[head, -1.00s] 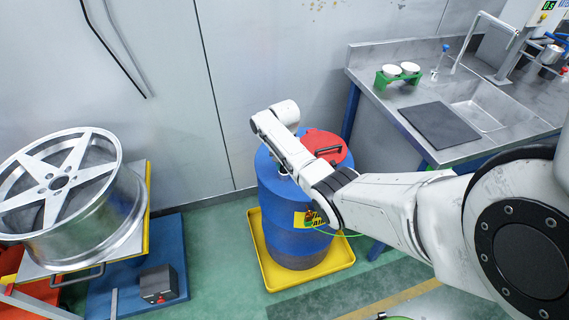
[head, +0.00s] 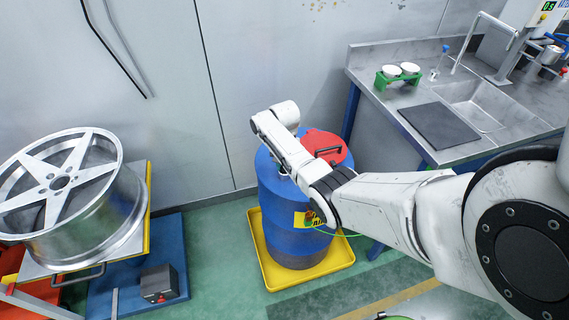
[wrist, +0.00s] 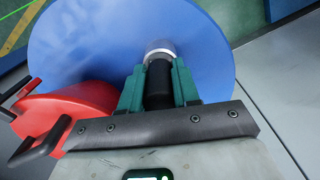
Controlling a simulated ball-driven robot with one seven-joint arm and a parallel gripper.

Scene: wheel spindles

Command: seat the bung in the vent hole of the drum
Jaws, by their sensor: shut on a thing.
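The blue drum (head: 272,205) stands upright in the head view; its blue top (wrist: 95,40) fills much of the wrist view. My gripper (wrist: 160,72) has green fingers closed on both sides of a dark cylindrical bung (wrist: 158,85). A pale ring (wrist: 160,47) shows at the bung's far end, against the drum top. I cannot tell whether this ring belongs to the bung or to the vent hole. The vent hole itself is not clearly visible, and how deep the bung sits cannot be told. In the head view my arm hides the fingers and the bung.
A red lid-like part with a black handle (head: 325,145) is on the drum top, close left of my gripper in the wrist view. The drum stands in a yellow tray (head: 264,272). A steel bench (head: 400,95) is at right, a spoked wheel (head: 60,185) at left.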

